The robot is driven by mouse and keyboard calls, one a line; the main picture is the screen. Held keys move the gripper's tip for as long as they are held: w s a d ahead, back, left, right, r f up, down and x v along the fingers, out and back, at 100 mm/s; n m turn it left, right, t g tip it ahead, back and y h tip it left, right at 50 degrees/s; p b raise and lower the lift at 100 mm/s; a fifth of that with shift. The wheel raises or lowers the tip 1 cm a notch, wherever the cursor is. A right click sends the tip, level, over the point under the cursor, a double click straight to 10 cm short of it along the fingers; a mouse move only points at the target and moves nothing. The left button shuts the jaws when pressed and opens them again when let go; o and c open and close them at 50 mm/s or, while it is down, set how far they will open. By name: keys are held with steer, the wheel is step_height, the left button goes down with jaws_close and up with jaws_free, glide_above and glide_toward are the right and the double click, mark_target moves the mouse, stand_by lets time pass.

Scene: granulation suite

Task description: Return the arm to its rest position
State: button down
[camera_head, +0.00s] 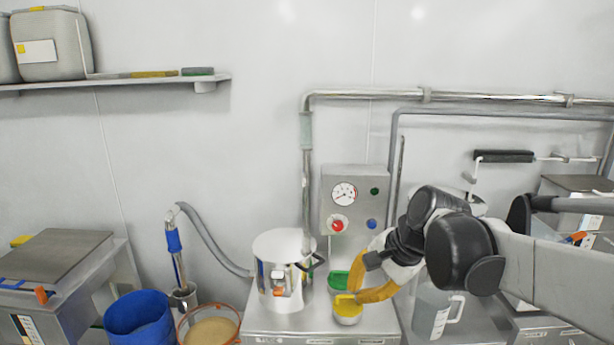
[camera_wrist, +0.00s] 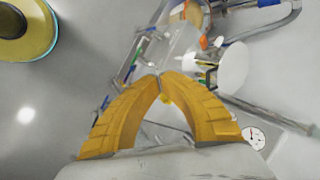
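My gripper (camera_head: 352,287), with yellow-orange fingers, reaches in from the right on my grey and black arm. A yellow patch shows in the gap behind the fingers.
A clear jug (camera_head: 435,316) stands below my arm. A blue bucket (camera_head: 140,320) is at the lower left. Pipes run along the wall.

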steer(key=s+d+f+n+t+h, duration=0.1)
steer(key=s+d+n, duration=0.3)
steer(key=s, duration=0.4)
steer(key=s+d+f+n+t+h, duration=0.2)
steer(key=s+d+f+n+h, duration=0.1)
steer(key=s, duration=0.6)
steer(key=shift+s+d+n, duration=0.2)
steer(key=shift+d+n, duration=0.45)
steer(key=shift+n, duration=0.45)
